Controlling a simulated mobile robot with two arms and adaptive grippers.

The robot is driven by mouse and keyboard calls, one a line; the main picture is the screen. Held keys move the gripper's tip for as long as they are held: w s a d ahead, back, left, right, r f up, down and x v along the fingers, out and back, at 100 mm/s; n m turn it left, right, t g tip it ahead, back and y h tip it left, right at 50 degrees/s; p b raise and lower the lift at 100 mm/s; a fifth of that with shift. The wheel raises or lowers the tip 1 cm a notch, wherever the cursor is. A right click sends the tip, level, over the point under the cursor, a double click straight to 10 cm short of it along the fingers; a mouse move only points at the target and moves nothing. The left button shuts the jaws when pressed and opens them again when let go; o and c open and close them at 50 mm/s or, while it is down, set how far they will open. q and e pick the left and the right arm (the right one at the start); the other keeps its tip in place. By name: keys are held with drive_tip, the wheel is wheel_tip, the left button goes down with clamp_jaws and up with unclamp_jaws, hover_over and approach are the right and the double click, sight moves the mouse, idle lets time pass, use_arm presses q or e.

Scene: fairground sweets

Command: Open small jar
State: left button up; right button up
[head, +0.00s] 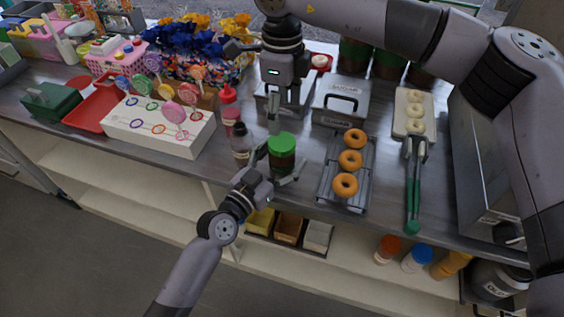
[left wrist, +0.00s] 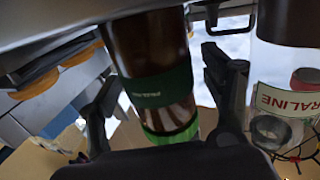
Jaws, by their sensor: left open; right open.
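The small jar (head: 281,161) has a green lid (head: 282,142) and brown contents. It stands upright near the front edge of the counter. In the left wrist view the jar (left wrist: 155,60) appears upside down between the fingers, with a green band and the lid (left wrist: 172,134) low in the picture. My left gripper (head: 279,164) is open, with its fingers on either side of the jar; contact cannot be told. It also shows in the left wrist view (left wrist: 163,92). My right gripper (head: 284,119) is open and empty, pointing down just above and behind the lid.
A dark bottle (head: 241,146) and a red bottle (head: 229,104) stand left of the jar. A rack (head: 329,180) with doughnuts is to the right, with green-handled tongs (head: 413,185) beyond. A grey metal box (head: 340,100) stands behind. A white lollipop stand (head: 160,125) is further left.

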use_arm(q)
drive_tip(key=shift+c, duration=0.4)
clamp_jaws()
idle(0.7)
